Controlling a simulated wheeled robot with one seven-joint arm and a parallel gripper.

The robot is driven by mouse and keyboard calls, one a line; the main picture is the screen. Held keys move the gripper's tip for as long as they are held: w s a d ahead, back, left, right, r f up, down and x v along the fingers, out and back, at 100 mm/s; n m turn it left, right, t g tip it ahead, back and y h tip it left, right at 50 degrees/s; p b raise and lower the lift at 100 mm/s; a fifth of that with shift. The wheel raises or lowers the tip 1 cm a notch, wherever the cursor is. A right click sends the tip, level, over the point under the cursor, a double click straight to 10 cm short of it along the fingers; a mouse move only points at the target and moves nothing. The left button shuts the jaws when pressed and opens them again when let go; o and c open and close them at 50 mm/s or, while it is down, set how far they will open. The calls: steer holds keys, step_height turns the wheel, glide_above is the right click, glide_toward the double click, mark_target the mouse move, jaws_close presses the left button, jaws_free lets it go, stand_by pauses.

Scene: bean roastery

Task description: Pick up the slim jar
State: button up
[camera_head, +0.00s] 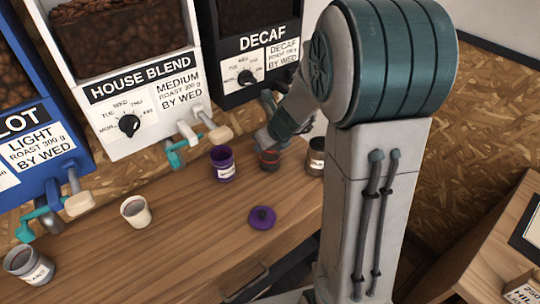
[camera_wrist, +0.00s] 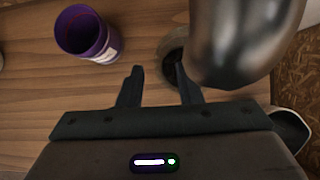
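My gripper (camera_wrist: 159,75) is open, its two fingers apart, and nothing shows clamped between them. In the wrist view a round open jar (camera_wrist: 171,62) lies beyond and partly behind the right finger. A purple jar with a white label (camera_head: 222,165) stands upright to the left; it also shows in the wrist view (camera_wrist: 85,35). A grey-brown labelled jar (camera_head: 316,158) stands to the right, partly behind my arm. I cannot tell which is the slim jar.
A large shiny metal shape (camera_wrist: 245,40) blocks the wrist view's upper right. A purple lid (camera_head: 262,219), a cream cup (camera_head: 136,213) and a grey labelled jar (camera_head: 28,266) are on the wooden counter (camera_head: 185,255). Dispensers with protruding levers (camera_head: 190,135) line the back.

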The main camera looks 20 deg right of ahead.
steer(key=shift+w+a+f, duration=0.1)
steer(key=shift+w+f, duration=0.05)
steer(key=shift+f, duration=0.1)
jaws_close()
steer(key=shift+r, duration=0.15)
